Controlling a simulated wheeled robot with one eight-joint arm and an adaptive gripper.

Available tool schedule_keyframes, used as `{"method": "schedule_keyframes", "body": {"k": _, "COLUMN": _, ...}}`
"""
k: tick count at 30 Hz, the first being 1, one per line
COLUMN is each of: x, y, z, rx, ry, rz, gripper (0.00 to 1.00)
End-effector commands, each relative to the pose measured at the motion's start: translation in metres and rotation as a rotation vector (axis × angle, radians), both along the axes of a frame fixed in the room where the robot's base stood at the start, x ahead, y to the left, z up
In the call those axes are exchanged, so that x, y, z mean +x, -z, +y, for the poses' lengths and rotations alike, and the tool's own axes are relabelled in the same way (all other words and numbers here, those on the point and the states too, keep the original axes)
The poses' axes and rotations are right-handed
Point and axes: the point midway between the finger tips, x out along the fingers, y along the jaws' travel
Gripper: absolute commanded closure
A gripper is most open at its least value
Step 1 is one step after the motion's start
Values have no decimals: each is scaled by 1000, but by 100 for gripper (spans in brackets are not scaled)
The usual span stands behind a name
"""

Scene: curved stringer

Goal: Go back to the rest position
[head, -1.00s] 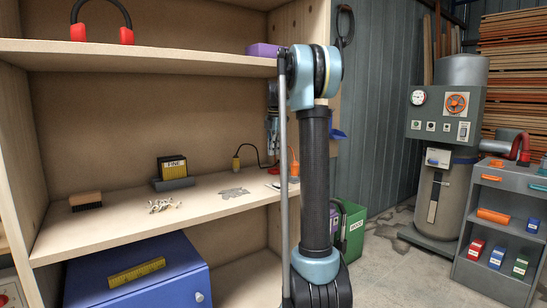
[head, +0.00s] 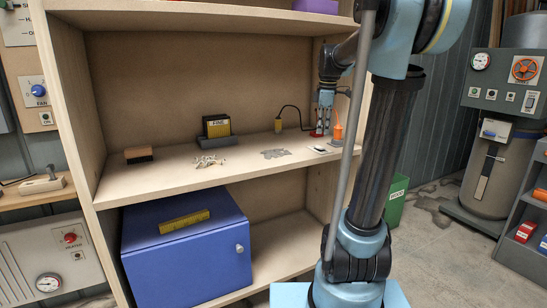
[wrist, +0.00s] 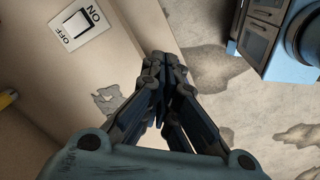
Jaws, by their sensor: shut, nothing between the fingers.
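My gripper (head: 321,125) hangs pointing down near the right wall of the wooden shelf unit, over or close to the middle shelf board (head: 175,178). In the wrist view my gripper (wrist: 160,68) has its dark fingers drawn together, with nothing between them. My blue and black arm stands in front of the shelf's right side and hides part of it. I cannot tell how far the fingertips are from the board.
An orange bottle (head: 338,128) stands close to my gripper. A black box marked FINE (head: 216,127), a brush (head: 138,154) and small pale pieces (head: 209,161) are on the board. A blue cabinet (head: 186,255) is below. A grey machine (head: 500,140) stands right; bare floor (head: 429,240) lies before it.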

Motion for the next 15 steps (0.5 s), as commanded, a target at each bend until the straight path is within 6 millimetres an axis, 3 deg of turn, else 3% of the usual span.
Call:
{"method": "schedule_keyframes", "body": {"k": 3, "x": -38, "y": 15, "z": 1, "rx": 13, "ry": 133, "rz": -7, "gripper": 100}}
{"method": "schedule_keyframes", "body": {"k": 15, "x": -151, "y": 80, "z": 2, "rx": 66, "ry": 597, "rz": -32, "gripper": 100}}
